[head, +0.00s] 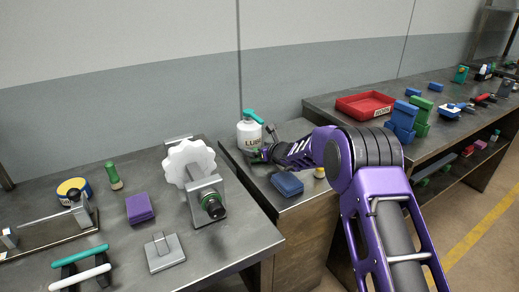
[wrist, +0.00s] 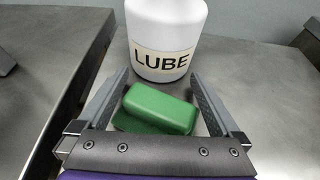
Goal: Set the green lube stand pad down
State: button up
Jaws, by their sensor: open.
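The green lube stand pad (wrist: 160,108) lies on the grey metal top between my gripper's fingers in the wrist view. It sits just in front of the white bottle labelled LUBE (wrist: 166,35). A darker green part shows at its lower left; I cannot tell whether it is the pad's side or a second piece. My gripper (wrist: 160,82) is open, one finger on each side of the pad, with gaps visible beside it. In the head view, the lube bottle (head: 250,134) with a teal top stands behind my gripper (head: 262,153); the arm mostly hides the pad there.
A blue block (head: 287,184) lies on the same top, in front of my gripper, with a small yellow item (head: 320,173) beside it. The left bench holds a purple block (head: 140,208) and a clamp-like fixture (head: 205,200). A red bin (head: 365,104) stands on the right bench.

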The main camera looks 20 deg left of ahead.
jog(key=shift+r, duration=0.2)
jog(key=v, duration=1.2)
